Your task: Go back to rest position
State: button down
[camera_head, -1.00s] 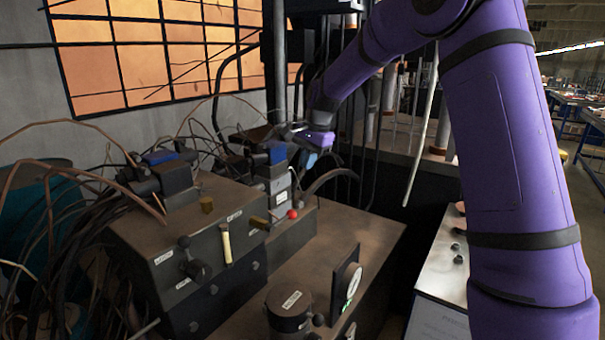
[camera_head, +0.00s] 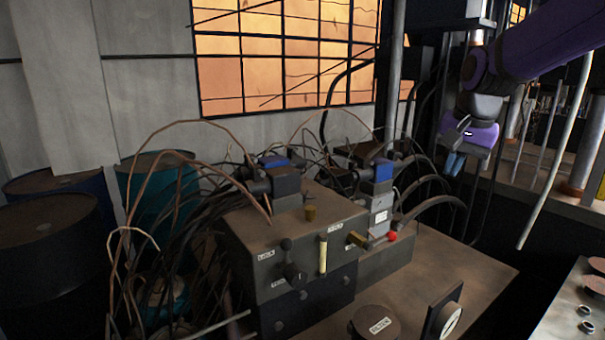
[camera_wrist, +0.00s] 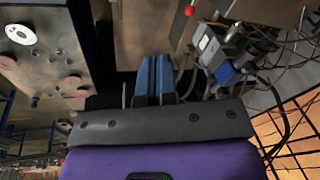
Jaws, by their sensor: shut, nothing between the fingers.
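My purple arm comes in from the upper right in the head view. My gripper (camera_head: 454,163) hangs at the right of the hydraulic unit, clear of it, with its blue fingers pointing down. In the wrist view the blue fingers (camera_wrist: 153,78) lie side by side, shut, with nothing seen between them. No flap disc can be made out in either view.
The grey valve block (camera_head: 290,240) with levers, hoses and a red knob (camera_head: 393,237) stands on a brown bench (camera_head: 460,262). Dark drums (camera_head: 55,235) stand at the left. A pale slanted rod (camera_head: 555,150) and a pale panel (camera_head: 570,315) are at the right.

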jog(key=s+d+f+n+t+h, duration=0.1)
jog(key=s+n, duration=0.5)
jog(key=s, duration=1.9)
jog(key=shift+s+n+t, duration=0.25)
jog(key=shift+n+t, duration=0.15)
jog(key=shift+t, duration=0.5)
jog(key=c, duration=1.8)
grip_release()
jog(key=shift+d, duration=0.1)
jog(key=shift+c, duration=0.2)
